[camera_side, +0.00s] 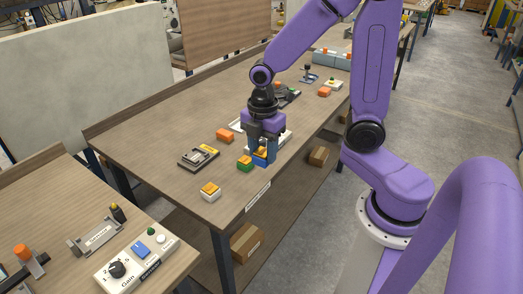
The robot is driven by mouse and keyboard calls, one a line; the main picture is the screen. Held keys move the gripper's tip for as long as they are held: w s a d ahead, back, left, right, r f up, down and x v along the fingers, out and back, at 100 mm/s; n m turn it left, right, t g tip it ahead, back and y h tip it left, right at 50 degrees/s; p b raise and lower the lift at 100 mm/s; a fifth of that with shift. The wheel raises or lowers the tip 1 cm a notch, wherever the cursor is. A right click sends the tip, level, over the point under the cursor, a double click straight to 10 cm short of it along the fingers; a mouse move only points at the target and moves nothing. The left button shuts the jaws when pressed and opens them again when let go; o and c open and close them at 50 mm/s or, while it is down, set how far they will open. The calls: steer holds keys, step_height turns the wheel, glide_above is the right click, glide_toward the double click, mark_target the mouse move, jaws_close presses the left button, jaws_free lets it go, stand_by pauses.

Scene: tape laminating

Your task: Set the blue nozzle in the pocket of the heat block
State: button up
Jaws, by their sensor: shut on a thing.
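My gripper (262,153) points down near the front edge of the long wooden table. It is shut on the blue nozzle (261,160), a small blue piece with an orange top, low over or at the table surface; I cannot tell whether it touches. A dark grey fixture with a yellow strip (199,157), which looks like the heat block, lies to the left of my gripper. Its pocket is too small to make out. The fingers hide part of the nozzle.
A green piece with an orange top (245,163) stands close left of the nozzle. A white piece with an orange top (210,192) is near the front corner. An orange block (225,135) lies behind. The table's left part is clear.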

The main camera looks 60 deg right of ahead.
steer(key=w+f, duration=0.2)
steer(key=w, duration=1.1)
steer(key=w+f, duration=0.2)
steer(key=w, duration=1.2)
steer(key=shift+s+d+f, duration=0.1)
steer(key=shift+d+f, duration=0.1)
steer(key=shift+f, duration=1.2)
steer(key=shift+s+d+f, duration=0.1)
steer(key=shift+d+f, duration=0.05)
steer(key=shift+f, duration=1.2)
steer(key=shift+f, duration=0.7)
steer(key=o, duration=1.2)
